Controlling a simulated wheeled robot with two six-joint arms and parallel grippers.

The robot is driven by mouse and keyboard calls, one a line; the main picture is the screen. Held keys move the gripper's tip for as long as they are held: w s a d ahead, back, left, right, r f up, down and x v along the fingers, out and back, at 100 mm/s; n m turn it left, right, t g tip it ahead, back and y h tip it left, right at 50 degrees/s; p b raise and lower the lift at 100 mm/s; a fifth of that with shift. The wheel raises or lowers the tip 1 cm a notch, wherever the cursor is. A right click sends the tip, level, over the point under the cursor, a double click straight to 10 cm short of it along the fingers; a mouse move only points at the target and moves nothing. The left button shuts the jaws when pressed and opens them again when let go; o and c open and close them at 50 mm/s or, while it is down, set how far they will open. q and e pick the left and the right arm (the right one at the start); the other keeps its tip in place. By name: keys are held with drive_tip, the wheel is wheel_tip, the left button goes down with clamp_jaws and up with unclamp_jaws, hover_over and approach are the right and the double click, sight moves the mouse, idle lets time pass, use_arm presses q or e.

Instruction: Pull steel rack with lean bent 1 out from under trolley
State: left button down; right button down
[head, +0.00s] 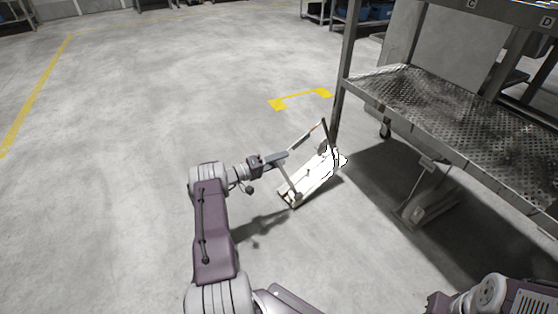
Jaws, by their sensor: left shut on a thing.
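A steel rack (312,179) with a pale flat base and a thin raised bent bar stands tilted on the floor, just left of the trolley's near-left post. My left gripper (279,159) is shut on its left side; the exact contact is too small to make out. The rack's right end has a bright white patch and lies close to the post. The trolley (440,112) has a worn perforated metal deck on dark posts. A second, similar rack (430,206) sits on the floor in shadow under the trolley. Only part of my right arm shows at the bottom right; its gripper is out of view.
The grey floor (130,130) left of the rack is open and clear. Yellow corner markings (300,98) lie on the floor behind the rack, and a yellow line (37,92) runs at far left. A trolley caster (385,130) stands behind the post. Shelves with blue bins stand at the back.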

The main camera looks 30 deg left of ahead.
use_arm(q)
drive_tip(key=shift+s+d+f, duration=0.15)
drive_tip(key=shift+d+f, duration=0.05)
drive_tip(key=shift+f, duration=0.05)
drive_tip(key=c, duration=0.6)
unclamp_jaws()
drive_tip(key=shift+f, duration=0.15)
drive_tip(key=shift+a+r, duration=0.1)
drive_tip(key=shift+r, duration=0.1)
drive_tip(key=shift+s+a+r+p, duration=0.1)
drive_tip(key=shift+s+a+p, duration=0.05)
drive_tip(key=shift+p, duration=0.2)
drive_tip(key=p+v, duration=0.4)
drive_tip(key=v, duration=0.4)
drive_tip(key=shift+s, duration=0.25)
drive_tip(key=shift+a, duration=0.1)
